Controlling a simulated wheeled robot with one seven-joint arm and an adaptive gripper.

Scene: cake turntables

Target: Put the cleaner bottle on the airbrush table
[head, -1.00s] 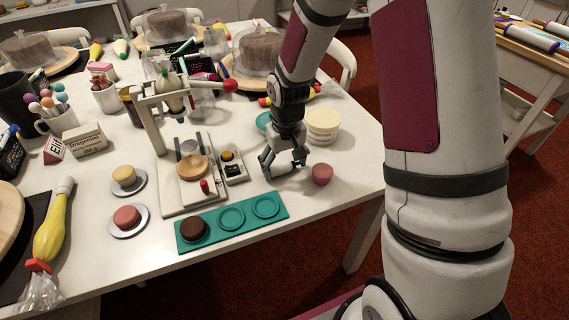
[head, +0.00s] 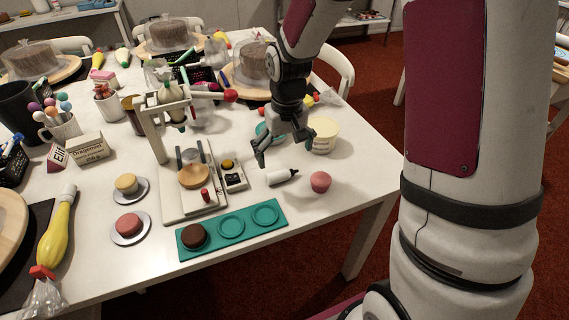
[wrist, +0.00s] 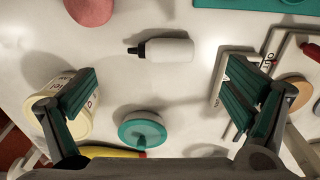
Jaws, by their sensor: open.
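The cleaner bottle (head: 281,177), small and white with a black nozzle, lies on its side on the white table (head: 325,215) near its right edge. The wrist view shows the whole bottle (wrist: 170,50), beyond the fingertips and between their lines, nozzle pointing left. My gripper (head: 285,148) is above and just behind the bottle, fingers spread. It also shows empty in the wrist view (wrist: 165,85), touching nothing that I can see. I cannot tell which surface is the airbrush table; no label shows.
A pink cake (head: 320,181) sits right of the bottle, a cream tub (head: 323,136) behind it. A teal tray (head: 231,226) lies in front, and a white press stand (head: 152,135) stands left. Another table (head: 562,62) shows at the far right.

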